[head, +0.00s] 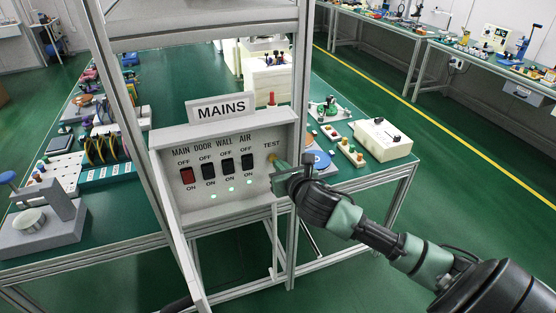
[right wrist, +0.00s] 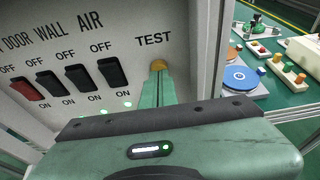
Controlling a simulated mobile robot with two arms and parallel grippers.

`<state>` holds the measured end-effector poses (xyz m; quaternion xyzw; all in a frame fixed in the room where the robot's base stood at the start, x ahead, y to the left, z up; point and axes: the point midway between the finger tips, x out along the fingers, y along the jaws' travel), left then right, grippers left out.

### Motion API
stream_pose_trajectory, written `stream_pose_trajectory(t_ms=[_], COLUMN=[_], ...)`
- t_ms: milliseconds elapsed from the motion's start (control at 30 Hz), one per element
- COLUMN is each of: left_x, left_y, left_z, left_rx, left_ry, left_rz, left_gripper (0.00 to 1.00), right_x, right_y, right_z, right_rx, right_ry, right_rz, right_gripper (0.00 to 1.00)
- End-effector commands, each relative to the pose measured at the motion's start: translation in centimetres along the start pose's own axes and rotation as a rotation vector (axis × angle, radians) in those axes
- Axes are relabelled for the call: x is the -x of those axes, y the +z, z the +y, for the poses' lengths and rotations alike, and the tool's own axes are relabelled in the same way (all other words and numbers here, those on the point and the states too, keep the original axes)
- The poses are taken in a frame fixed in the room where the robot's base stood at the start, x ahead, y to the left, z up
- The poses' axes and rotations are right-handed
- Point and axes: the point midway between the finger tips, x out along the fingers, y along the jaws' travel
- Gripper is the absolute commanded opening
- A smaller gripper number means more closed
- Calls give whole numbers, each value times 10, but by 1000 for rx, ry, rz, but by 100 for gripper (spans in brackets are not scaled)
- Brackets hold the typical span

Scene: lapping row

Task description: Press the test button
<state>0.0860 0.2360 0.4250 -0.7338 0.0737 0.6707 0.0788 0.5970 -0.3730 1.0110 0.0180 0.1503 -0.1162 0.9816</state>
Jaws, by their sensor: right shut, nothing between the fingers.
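The grey control panel (head: 220,205) under the MAINS sign (head: 222,107) carries the test button, a round yellow button below the word TEST. The button (right wrist: 158,65) shows in the right wrist view just beyond my fingertips; in the head view it is mostly hidden by the gripper. My right gripper (head: 277,164) is shut and empty, its fingers (right wrist: 158,79) pointing at the button. The tips overlap the button's lower part and are at or very near it; I cannot tell whether it is pressed in. My left gripper is not in view.
Left of the button are a red MAIN switch (head: 187,175) and three black switches, DOOR (head: 208,171), WALL (head: 227,166) and AIR (head: 247,161). Green lights glow below. An upright frame post (right wrist: 210,45) stands close right of the button. Benches hold parts at both sides.

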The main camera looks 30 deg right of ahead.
Motion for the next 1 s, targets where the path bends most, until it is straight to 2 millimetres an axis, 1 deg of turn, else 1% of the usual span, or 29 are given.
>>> stream_pose_trajectory(t_ms=[100, 200, 567, 667, 800, 1000], left_x=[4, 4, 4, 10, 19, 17], left_y=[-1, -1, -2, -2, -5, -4], left_z=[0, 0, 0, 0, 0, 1], left_rx=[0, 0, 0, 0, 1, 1], left_ry=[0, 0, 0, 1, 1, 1], left_rz=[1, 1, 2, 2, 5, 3], left_gripper=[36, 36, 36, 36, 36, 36], right_x=[-10, -14, -16, -20, -32, -36], right_y=[4, 4, 4, 8, 14, 14], right_z=[0, 0, 0, 0, -1, -2], right_rx=[-2, 0, 1, 1, 3, 1], right_ry=[-1, 1, 0, 0, -2, -2], right_rz=[1, 1, 2, 1, -1, -5], right_gripper=[0, 0, 0, 0, 0, 0])
